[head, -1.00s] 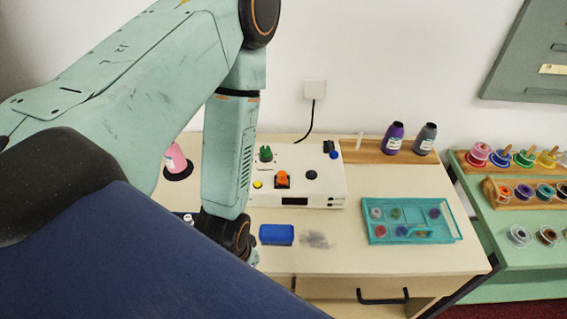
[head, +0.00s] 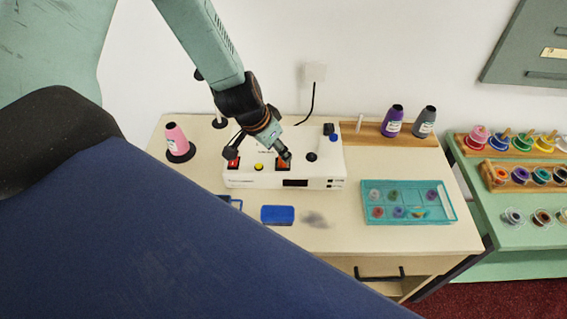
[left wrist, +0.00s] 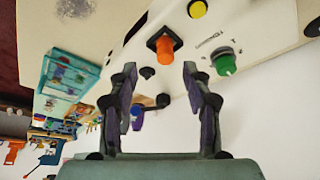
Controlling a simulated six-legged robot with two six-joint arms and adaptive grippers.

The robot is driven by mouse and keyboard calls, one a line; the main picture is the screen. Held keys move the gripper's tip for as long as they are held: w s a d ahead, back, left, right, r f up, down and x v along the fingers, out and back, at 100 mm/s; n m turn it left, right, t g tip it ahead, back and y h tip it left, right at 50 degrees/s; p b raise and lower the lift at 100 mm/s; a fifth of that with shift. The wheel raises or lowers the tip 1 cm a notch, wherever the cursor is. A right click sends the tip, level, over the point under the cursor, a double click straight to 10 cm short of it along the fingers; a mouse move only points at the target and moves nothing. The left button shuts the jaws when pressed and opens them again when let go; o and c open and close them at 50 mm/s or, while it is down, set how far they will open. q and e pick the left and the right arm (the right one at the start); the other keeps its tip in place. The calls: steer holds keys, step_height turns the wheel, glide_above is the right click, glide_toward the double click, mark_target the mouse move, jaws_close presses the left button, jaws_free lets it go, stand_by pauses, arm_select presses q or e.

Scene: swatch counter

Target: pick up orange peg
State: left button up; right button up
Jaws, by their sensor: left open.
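The orange peg (left wrist: 166,48) stands in a black square base on the white control box (head: 240,177). In the head view its top is mostly hidden by my left gripper (head: 283,154), which is over the box. In the left wrist view my left gripper (left wrist: 160,68) is open and empty. The peg shows just beyond its fingertips, between them and apart from both. My right gripper is not in view.
A green knob (left wrist: 223,62) and a yellow button (left wrist: 197,9) flank the peg. A blue block (head: 277,215) and a teal tray (head: 455,213) lie in front of and right of the box. A pink spool (head: 176,138) stands at left.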

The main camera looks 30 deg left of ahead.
arm_select(q)
steer(key=shift+w+a+f, duration=0.15)
steer(key=shift+a+f, duration=0.2)
steer(key=shift+w+f+b, duration=0.1)
steer(key=shift+f+b, duration=0.15)
steer(key=shift+b, duration=0.2)
steer(key=shift+w+d+f+b, duration=0.2)
steer(key=shift+w+f+b, duration=0.1)
steer(key=shift+f+b, duration=0.25)
steer(key=shift+w+d+f+b, duration=0.15)
steer(key=shift+w+f+b, duration=0.15)
steer(key=shift+f+b, duration=0.25)
steer(key=shift+w+f+b, duration=0.3)
steer(key=shift+f+b, duration=0.3)
steer(key=shift+b, duration=0.15)
steer(key=shift+w+a+f, duration=0.15)
steer(key=shift+a+f, duration=0.1)
steer(key=shift+d+r, duration=0.15)
steer(key=shift+r, duration=0.05)
steer(key=shift+d+r, duration=0.1)
steer(key=shift+d, duration=0.05)
steer(key=shift+c, duration=1.3)
steer(key=shift+a, duration=0.25)
steer(key=c, duration=0.6)
steer(key=shift+d, duration=0.15)
steer(key=shift+c, duration=0.4)
